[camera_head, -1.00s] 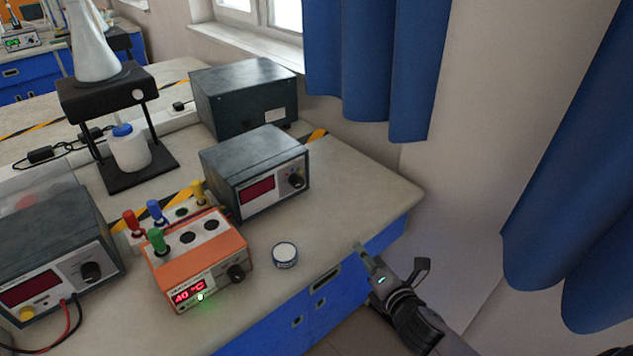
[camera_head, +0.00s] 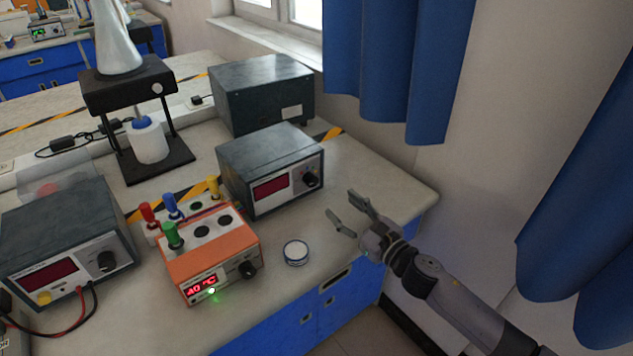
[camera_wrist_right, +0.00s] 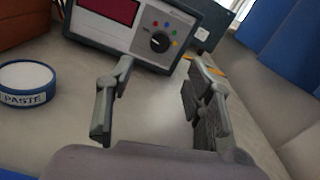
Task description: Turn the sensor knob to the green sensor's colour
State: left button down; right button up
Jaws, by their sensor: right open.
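The sensor knob (camera_head: 311,179) is a black dial on the front of a grey box with a dark red display (camera_head: 271,187). In the right wrist view the knob (camera_wrist_right: 160,41) has small coloured dots around its upper and right side; its light pointer mark looks turned toward the left. The green sensor (camera_head: 171,236) stands upright in the front left of the orange heater block (camera_head: 208,255), which reads 40 °C. My right gripper (camera_head: 341,206) is open and empty, in front of the knob and apart from it. My left gripper is out of view.
A round white-and-blue paste tin (camera_head: 296,252) lies right of the orange block. Red (camera_head: 147,212), blue (camera_head: 171,205) and yellow (camera_head: 213,187) sensors stand behind the green one. Another grey meter (camera_head: 62,250) stands left. The bench's right corner is clear.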

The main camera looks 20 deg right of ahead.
aim_at(314, 182)
jog(key=p+x, duration=0.1)
jog(key=x, duration=1)
jog(key=shift+w+f, duration=0.1)
jog(key=shift+w, duration=0.05)
grip_shut()
